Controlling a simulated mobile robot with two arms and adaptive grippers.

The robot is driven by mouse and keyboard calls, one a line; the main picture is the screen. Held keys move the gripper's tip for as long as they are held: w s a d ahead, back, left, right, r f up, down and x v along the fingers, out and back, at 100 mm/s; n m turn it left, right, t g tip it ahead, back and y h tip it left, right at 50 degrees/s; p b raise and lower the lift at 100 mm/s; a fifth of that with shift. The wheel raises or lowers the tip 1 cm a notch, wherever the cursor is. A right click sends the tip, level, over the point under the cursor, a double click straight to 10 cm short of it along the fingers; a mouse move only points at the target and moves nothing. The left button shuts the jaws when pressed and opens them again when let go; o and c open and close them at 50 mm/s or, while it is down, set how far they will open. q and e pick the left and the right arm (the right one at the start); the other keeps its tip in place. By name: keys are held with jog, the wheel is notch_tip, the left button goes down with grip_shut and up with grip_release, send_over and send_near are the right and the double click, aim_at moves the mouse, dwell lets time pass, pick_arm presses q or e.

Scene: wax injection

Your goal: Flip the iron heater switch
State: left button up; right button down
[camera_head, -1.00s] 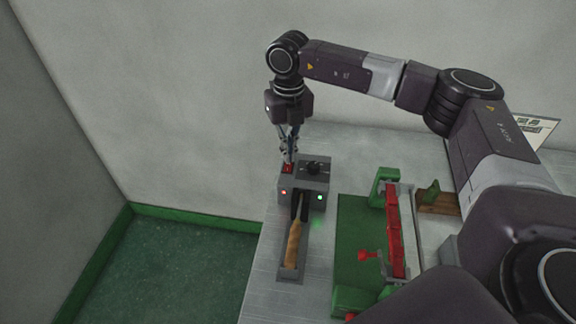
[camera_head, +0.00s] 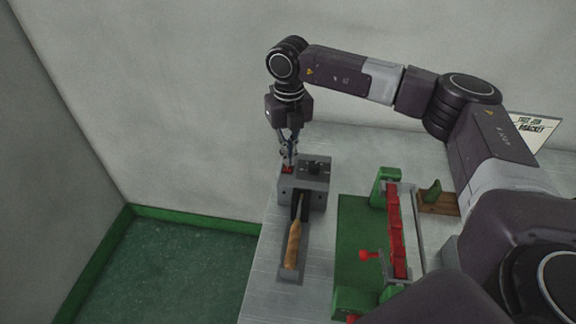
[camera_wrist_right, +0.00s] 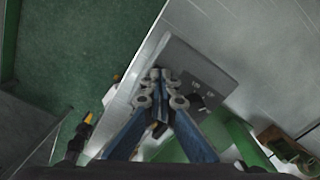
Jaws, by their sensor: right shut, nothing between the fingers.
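The iron heater is a grey box (camera_head: 316,197) at the left end of the table, with a red switch (camera_head: 287,169) and a black knob (camera_head: 314,167) on top. Its front lights look dark. The soldering iron (camera_head: 292,246) lies in the heater's tray with its wooden handle toward the front. My right gripper (camera_head: 289,162) points down at the red switch, shut and empty, its tips at or just above it; contact cannot be told. In the right wrist view the gripper (camera_wrist_right: 158,76) hides the switch, and the knob (camera_wrist_right: 196,101) shows beside it. My left gripper is not in view.
A green fixture (camera_head: 352,240) with a red bar (camera_head: 394,230) stands right of the heater. A wooden block with a green piece (camera_head: 436,198) lies beyond it. A wall is close behind the table. The table's left edge drops to a green floor (camera_head: 170,270).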

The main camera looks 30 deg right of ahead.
jog(key=shift+s+f, duration=0.1)
jog(key=shift+r+p, duration=0.6)
jog(key=shift+r, duration=0.2)
jog(key=shift+r+p, duration=1.6)
jog(key=shift+r, duration=1.1)
jog(key=shift+f, duration=0.1)
